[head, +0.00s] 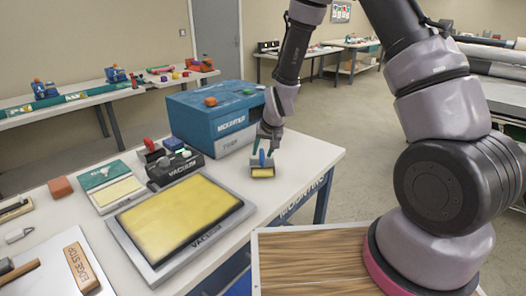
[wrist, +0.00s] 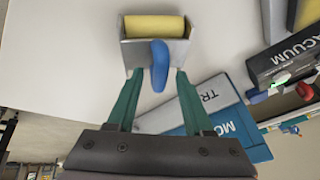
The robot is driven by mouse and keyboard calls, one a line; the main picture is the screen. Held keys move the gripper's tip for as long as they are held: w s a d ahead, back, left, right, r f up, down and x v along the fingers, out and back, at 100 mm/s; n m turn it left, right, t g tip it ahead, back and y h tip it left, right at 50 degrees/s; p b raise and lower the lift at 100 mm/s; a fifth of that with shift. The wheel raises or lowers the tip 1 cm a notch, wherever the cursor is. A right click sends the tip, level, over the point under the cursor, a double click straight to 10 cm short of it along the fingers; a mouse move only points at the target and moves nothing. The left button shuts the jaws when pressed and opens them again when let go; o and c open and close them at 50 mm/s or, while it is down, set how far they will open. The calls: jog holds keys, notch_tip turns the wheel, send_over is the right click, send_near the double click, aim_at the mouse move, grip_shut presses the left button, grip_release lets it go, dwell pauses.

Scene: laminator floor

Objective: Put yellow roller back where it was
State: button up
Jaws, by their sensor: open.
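The yellow roller (head: 262,172) sits on the white table near its right edge, in front of the blue machine. In the wrist view the yellow roller (wrist: 155,26) shows in a grey metal housing, with a blue handle (wrist: 159,62) pointing toward my gripper. My gripper (wrist: 160,76) is open, with its green fingers on either side of the blue handle and their tips close to the grey housing. I cannot tell whether they touch it. In the head view my gripper (head: 263,147) is directly above the roller.
The blue machine (head: 215,115) stands behind the roller. A black vacuum unit (head: 175,165) and a large yellow vacuum plate (head: 180,215) lie to the left. A green-and-yellow pad (head: 112,190) and an orange block (head: 61,187) are farther left. The table right of the roller is clear.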

jog(key=w+d+v, duration=0.2)
jog(key=v, duration=1.9)
jog(key=s+d+r+m+t, duration=0.1)
jog(key=s+d+r+m, duration=0.1)
jog(key=s+d+r, duration=0.5)
jog(key=s+d+r+m+t, duration=0.1)
jog(key=s+d+r, duration=0.6)
jog(key=s+r, duration=0.4)
jog(key=shift+s+m+t, duration=0.3)
jog(key=shift+m+t, duration=0.1)
